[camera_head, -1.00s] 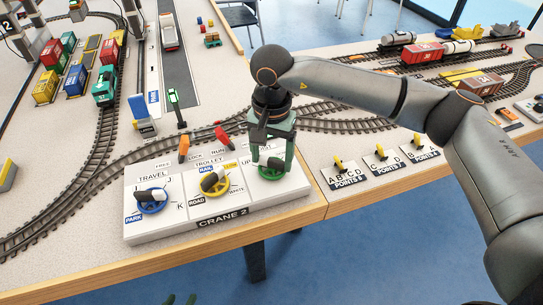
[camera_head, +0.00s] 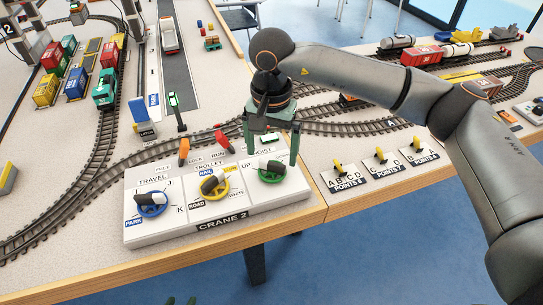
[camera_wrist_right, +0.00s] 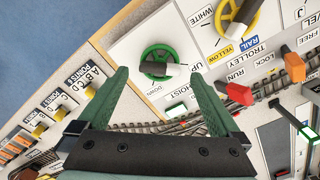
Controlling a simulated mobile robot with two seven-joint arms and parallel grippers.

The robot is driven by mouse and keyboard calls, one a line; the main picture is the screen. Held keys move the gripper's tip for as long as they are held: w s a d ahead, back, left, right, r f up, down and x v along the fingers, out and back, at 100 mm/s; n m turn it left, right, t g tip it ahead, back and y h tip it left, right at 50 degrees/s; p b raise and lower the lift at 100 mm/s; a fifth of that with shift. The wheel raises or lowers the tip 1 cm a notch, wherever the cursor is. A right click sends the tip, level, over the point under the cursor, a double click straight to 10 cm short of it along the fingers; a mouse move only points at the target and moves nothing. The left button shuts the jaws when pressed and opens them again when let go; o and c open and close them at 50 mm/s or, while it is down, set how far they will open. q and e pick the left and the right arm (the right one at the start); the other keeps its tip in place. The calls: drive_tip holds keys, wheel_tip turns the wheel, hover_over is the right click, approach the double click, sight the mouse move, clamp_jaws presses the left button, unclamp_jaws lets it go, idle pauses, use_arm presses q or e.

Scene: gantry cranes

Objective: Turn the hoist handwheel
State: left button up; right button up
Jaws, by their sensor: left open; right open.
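The hoist handwheel (camera_head: 272,173) is a green ring with a black and grey grip bar, on the right section of the white CRANE 2 panel (camera_head: 220,222). It also shows in the right wrist view (camera_wrist_right: 158,63). My right gripper (camera_head: 273,159) has green fingers and is open above the wheel, one finger to each side. In the right wrist view the fingertips (camera_wrist_right: 160,75) are wide apart with nothing between them, and the wheel lies just beyond. Two green tips of my left gripper (camera_head: 180,300) barely show at the bottom edge, apart and empty.
A yellow trolley wheel (camera_head: 209,186) and a blue travel wheel (camera_head: 150,204) are left of the hoist wheel. Orange (camera_head: 184,151) and red (camera_head: 224,141) levers stand behind. Points switches (camera_head: 342,172) are to the right. Model track (camera_head: 120,175) runs behind the panel.

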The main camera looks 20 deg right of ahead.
sight(272, 165)
wheel_tip(272, 165, up, 9)
drive_tip(key=shift+r, duration=0.2)
